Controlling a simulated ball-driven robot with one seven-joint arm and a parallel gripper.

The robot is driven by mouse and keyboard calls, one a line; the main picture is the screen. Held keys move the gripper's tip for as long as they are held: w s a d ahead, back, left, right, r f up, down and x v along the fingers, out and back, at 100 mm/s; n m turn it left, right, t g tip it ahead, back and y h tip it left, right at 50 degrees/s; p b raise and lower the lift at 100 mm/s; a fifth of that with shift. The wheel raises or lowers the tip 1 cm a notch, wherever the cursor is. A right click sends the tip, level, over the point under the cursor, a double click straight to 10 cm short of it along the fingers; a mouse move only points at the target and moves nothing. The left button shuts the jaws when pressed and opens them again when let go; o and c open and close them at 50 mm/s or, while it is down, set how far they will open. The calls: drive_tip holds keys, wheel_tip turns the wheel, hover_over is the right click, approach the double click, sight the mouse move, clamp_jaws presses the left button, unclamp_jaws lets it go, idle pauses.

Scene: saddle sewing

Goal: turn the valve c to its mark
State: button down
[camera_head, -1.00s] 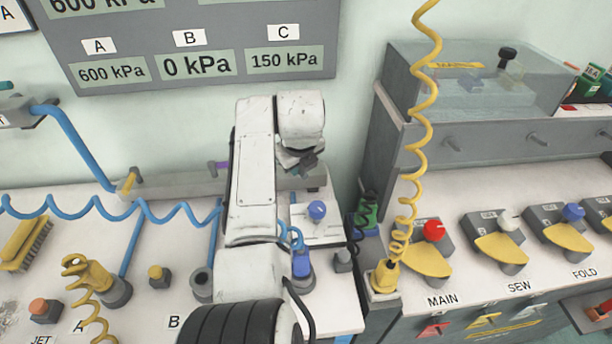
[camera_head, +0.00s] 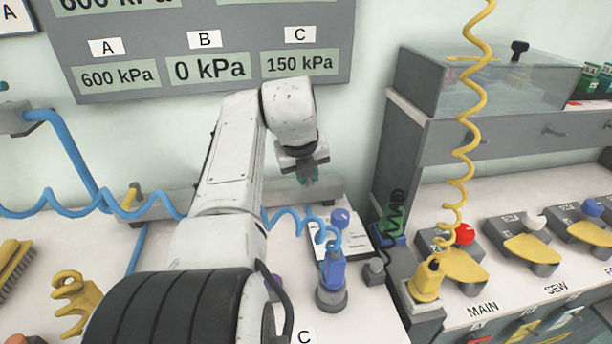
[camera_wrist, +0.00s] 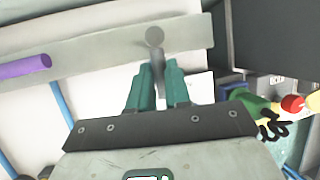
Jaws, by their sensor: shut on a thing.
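Valve c is a grey handle with a round end (camera_wrist: 154,38), in front of the grey pipe bar (camera_wrist: 90,60) in the wrist view. My gripper (camera_wrist: 159,75) has its two teal fingers closed around the handle's shaft, with the round end showing beyond the fingertips. In the head view my gripper (camera_head: 306,178) points down at the right end of the bar, and the handle is hidden there. The panel display under C (camera_head: 300,63) reads 150 kPa. I cannot make out the valve's mark in either view.
A purple handle (camera_wrist: 30,64) sits left on the bar, and a yellow one (camera_head: 133,190) further left in the head view. A blue hose connector (camera_head: 333,270) and a coiled yellow hose (camera_head: 467,130) stand right of my arm. A grey machine cabinet stands further right.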

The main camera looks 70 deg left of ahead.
drive_tip(key=c, duration=1.1)
unclamp_jaws()
drive_tip(key=shift+r, duration=0.1)
drive_tip(key=v, duration=1)
drive_tip(key=shift+d+r, duration=0.15)
drive_tip(key=shift+r, duration=0.15)
